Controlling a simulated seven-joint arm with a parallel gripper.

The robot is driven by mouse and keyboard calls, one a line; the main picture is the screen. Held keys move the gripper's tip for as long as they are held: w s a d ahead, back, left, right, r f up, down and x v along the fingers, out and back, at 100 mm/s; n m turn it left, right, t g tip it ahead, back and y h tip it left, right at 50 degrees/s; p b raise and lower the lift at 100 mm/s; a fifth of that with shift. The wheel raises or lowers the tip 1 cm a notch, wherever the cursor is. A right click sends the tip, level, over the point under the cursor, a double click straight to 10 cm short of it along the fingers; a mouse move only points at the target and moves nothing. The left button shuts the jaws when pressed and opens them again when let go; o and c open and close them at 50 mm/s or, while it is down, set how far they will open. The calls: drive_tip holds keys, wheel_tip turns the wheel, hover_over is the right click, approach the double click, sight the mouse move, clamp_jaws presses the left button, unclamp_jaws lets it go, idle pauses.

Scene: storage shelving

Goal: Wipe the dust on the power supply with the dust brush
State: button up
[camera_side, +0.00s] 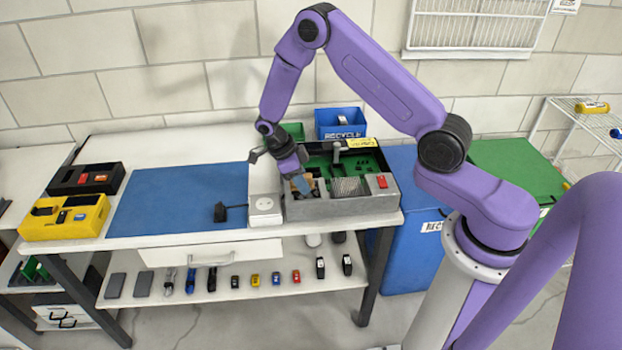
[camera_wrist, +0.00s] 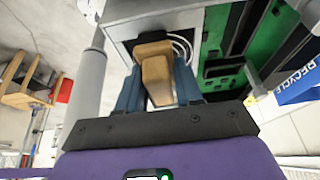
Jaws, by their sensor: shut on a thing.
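My gripper (camera_side: 300,182) is over the left part of an open grey computer case (camera_side: 345,207) on the workbench. In the wrist view its two blue fingers (camera_wrist: 158,88) are shut on a tan, wood-coloured piece (camera_wrist: 157,72), which looks like the dust brush. The brush points down into the case, beside a green circuit board (camera_wrist: 222,45). Its bristles are hidden, so I cannot tell whether they touch anything. I cannot clearly pick out the power supply or any dust; my gripper covers that corner of the case.
A blue mat (camera_side: 175,200) lies further left, beside a yellow tray (camera_side: 62,230). A blue RECYCLE bin (camera_side: 340,118) stands behind the case.

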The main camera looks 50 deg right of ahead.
drive_tip(key=shift+w+a, duration=0.85)
drive_tip(key=shift+s+d, duration=2.55)
drive_tip(key=shift+w+r, duration=0.1)
drive_tip(key=shift+r, duration=0.75)
wheel_tip(320, 180, up, 6)
drive_tip(key=shift+r, duration=0.15)
